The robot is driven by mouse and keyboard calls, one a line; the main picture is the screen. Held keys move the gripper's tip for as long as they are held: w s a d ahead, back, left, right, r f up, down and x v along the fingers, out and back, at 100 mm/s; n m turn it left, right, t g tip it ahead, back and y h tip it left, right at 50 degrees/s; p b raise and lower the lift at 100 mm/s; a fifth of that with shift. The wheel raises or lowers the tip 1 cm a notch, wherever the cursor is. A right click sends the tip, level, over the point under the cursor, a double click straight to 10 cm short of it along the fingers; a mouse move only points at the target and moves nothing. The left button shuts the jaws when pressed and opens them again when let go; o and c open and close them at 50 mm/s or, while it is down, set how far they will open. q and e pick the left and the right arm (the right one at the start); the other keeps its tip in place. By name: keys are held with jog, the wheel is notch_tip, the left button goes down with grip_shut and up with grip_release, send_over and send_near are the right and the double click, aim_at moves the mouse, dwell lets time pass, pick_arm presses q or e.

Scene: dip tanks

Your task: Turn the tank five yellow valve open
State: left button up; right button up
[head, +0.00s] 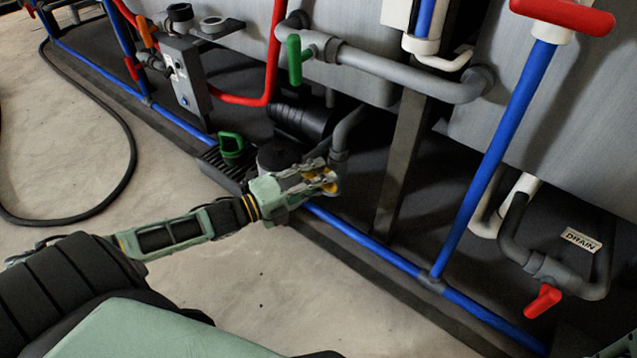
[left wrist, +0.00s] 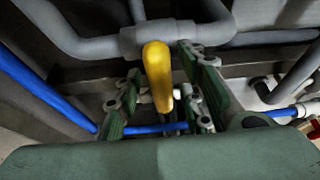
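The yellow valve handle (left wrist: 157,72) hangs from a grey pipe fitting in the left wrist view, pointing down and toward the camera. My left gripper (left wrist: 161,88) is open, with one finger on each side of the handle. Gaps show between the handle and both fingers. In the head view my left gripper (head: 322,178) is low in front of the tanks, by a grey vertical pipe. Only a small bit of the yellow handle (head: 330,187) shows there, mostly hidden by the fingers. My right gripper is in neither view.
A blue pipe (head: 365,239) runs along the floor beside the gripper. A green valve (head: 296,60) and grey pipe (head: 410,78) are above. A red drain valve (head: 543,300) is at right, a black pump (head: 300,120) behind. The floor at left is open, with a black hose (head: 125,130).

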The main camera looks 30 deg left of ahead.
pick_arm(q)
grip_shut()
dwell(0.3)
